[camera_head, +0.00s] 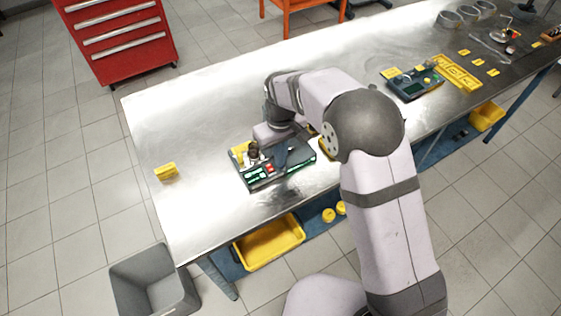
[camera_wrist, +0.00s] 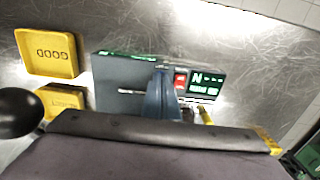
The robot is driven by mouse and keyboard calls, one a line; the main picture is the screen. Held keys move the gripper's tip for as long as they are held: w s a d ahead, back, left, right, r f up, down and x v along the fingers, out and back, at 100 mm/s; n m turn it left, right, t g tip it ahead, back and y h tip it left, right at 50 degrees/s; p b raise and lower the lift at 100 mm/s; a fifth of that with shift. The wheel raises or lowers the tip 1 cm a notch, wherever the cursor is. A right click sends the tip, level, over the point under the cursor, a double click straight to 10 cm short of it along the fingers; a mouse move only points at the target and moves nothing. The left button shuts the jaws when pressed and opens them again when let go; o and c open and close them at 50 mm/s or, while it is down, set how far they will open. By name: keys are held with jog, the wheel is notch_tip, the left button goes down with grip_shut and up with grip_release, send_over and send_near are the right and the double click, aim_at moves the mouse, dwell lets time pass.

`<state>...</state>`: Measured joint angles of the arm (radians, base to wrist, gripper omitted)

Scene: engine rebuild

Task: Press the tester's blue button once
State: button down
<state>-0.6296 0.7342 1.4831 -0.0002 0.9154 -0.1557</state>
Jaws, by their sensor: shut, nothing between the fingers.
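The tester (camera_head: 250,180) is a dark box with green-lit displays and a red button, near the left end of the steel bench. I cannot make out a blue button in either view; my fingers cover part of the panel. My gripper (camera_head: 279,165) is over the tester, shut and empty. Its blue-grey fingers reach the panel left of the red button in the wrist view (camera_wrist: 161,78); contact cannot be told.
A yellow tray marked GOOD (camera_wrist: 48,53) and another yellow tray (camera_wrist: 62,100) lie beside the tester. A small yellow block (camera_head: 166,171) lies at the bench's left. Another dark device (camera_head: 413,84) and a yellow tray (camera_head: 457,73) stand to the right.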

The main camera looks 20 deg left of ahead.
jog(key=shift+s+d+f, duration=0.15)
jog(key=shift+s+f, duration=0.1)
jog(key=shift+f, duration=0.05)
jog(key=shift+w+r+p, duration=0.2)
jog(key=shift+r+p, duration=2.2)
jog(key=shift+r, duration=0.65)
jog(key=shift+w+r, duration=0.1)
jog(key=shift+r, duration=0.05)
jog(key=s+d+r+m+t+p, duration=0.1)
jog(key=s+d+r+m, duration=0.15)
jog(key=d, duration=0.65)
jog(key=s+d+r+m+p, duration=0.1)
jog(key=s+d+r+m, duration=0.15)
jog(key=d, duration=0.65)
jog(key=s+d+f+m+g+b, duration=0.1)
jog(key=s+d+m, duration=0.3)
jog(key=s+d, duration=0.6)
jog(key=s+b, duration=0.1)
jog(key=s, duration=0.1)
jog(key=shift+s+d+f, duration=0.2)
jog(key=shift+s+d, duration=0.05)
jog(key=shift+s, duration=0.05)
